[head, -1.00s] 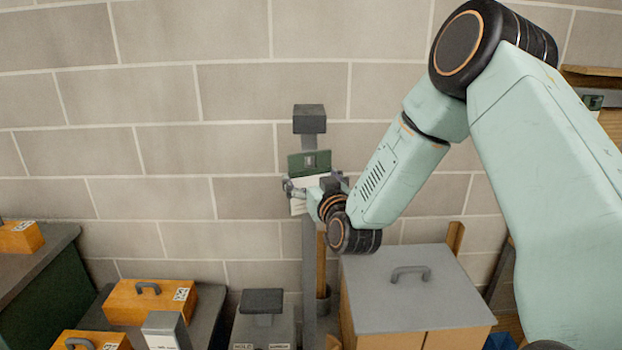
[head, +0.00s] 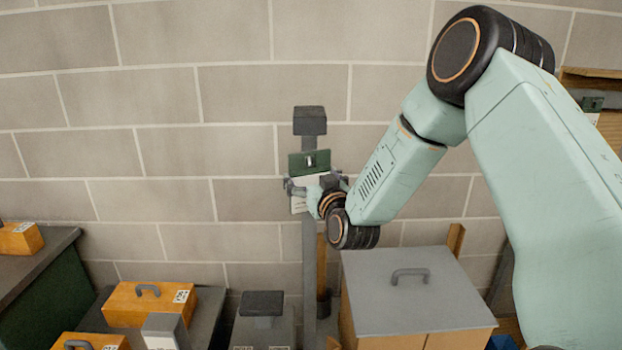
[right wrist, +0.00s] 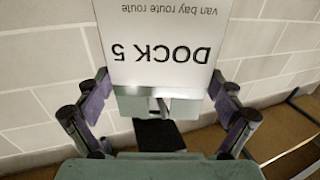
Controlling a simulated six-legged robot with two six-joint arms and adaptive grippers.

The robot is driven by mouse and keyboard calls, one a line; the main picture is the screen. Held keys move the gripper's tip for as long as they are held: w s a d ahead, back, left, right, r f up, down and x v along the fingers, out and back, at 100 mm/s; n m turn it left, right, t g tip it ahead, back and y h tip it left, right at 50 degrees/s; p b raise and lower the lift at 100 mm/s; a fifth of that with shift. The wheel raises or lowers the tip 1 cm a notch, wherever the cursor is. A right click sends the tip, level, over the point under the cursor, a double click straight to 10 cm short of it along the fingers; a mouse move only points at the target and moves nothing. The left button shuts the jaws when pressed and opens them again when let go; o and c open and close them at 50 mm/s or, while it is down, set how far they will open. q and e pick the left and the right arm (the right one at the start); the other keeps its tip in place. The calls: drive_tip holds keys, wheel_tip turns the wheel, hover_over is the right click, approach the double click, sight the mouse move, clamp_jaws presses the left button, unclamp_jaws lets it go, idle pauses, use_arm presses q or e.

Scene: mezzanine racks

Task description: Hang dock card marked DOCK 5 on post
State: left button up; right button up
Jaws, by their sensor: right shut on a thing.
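The dock card (head: 300,196) has a white lower part and a green top band (head: 296,163) with a slot. In the right wrist view the card (right wrist: 165,45) reads DOCK 5 upside down. My right gripper (head: 316,186) is shut on the card's sides just below the band. The grey post (head: 309,240) stands upright behind the card, with a dark block (head: 310,120) at its top above the band. In the right wrist view a small peg (right wrist: 163,106) shows at the slot; I cannot tell whether the card's weight rests on it. My left gripper is out of view.
A grey-lidded box (head: 410,290) stands right of the post. Orange cases (head: 148,303) with handles lie at lower left beside a dark cabinet (head: 40,270). The block wall (head: 160,100) is behind.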

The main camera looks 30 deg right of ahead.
drive_tip(key=shift+w+d+f, duration=0.1)
drive_tip(key=shift+w, duration=0.1)
idle(0.5)
drive_tip(key=shift+w+d+f, duration=0.1)
drive_tip(key=shift+w+d, duration=0.05)
drive_tip(key=shift+w, duration=0.1)
idle(0.6)
drive_tip(key=shift+f+b, duration=0.5)
drive_tip(key=shift+b, duration=0.05)
idle(0.5)
idle(0.3)
drive_tip(key=o, duration=0.8)
drive_tip(key=shift+s, duration=0.1)
